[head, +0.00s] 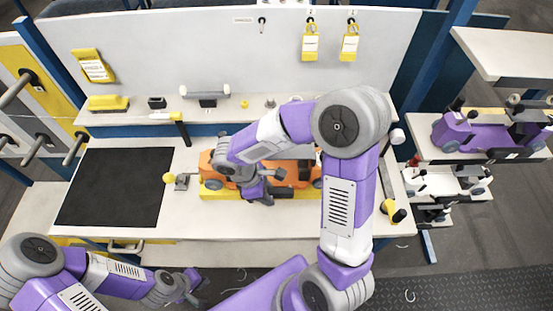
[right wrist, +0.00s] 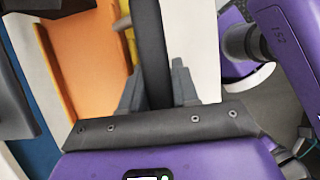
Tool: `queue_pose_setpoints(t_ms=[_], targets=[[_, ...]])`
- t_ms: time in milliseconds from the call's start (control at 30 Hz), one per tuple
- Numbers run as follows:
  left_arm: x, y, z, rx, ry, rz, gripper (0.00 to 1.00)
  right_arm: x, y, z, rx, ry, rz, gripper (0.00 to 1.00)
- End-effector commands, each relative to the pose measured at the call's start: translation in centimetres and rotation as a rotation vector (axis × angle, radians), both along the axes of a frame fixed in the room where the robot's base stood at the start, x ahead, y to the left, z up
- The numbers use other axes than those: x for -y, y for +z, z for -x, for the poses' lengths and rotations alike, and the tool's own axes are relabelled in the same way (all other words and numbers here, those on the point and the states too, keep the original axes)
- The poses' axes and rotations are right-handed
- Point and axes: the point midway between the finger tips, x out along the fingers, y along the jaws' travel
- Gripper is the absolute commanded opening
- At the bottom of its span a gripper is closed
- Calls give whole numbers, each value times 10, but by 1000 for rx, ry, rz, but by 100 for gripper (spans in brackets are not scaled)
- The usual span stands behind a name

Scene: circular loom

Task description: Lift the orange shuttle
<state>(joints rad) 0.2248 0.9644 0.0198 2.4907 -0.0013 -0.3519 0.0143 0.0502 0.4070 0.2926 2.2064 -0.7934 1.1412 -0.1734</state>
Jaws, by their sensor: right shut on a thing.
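The orange shuttle (head: 292,181) is at the middle of the white workbench, on a yellow base (head: 211,193). My right arm hides much of it. My right gripper (head: 258,190) is at the shuttle's front side. In the right wrist view its grey fingers (right wrist: 158,85) are shut on a dark upright bar (right wrist: 151,45), which looks like the shuttle's handle. Orange surface (right wrist: 84,57) shows beside the bar there. I cannot tell whether the shuttle is clear of its base. My left gripper (head: 187,286) is in front of the bench, away from the shuttle; its jaw opening is unclear.
A black mat (head: 116,187) lies at the left of the bench. A small lever with a yellow knob (head: 169,178) stands left of the shuttle. A back shelf holds small parts. A side rack at right holds a purple shuttle (head: 470,137) and a white one (head: 440,183).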

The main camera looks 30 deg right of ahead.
Motion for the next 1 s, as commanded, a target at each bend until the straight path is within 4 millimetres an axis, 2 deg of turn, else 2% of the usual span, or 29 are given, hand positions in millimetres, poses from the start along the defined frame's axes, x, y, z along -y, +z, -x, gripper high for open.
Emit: queue_pose_setpoints(t_ms=[567,1000], targets=[[0,13,0,0,0,0,0,0,15,0,2,0,0,0],[0,39,0,0,0,0,0,0,46,0,2,0,0,0]])
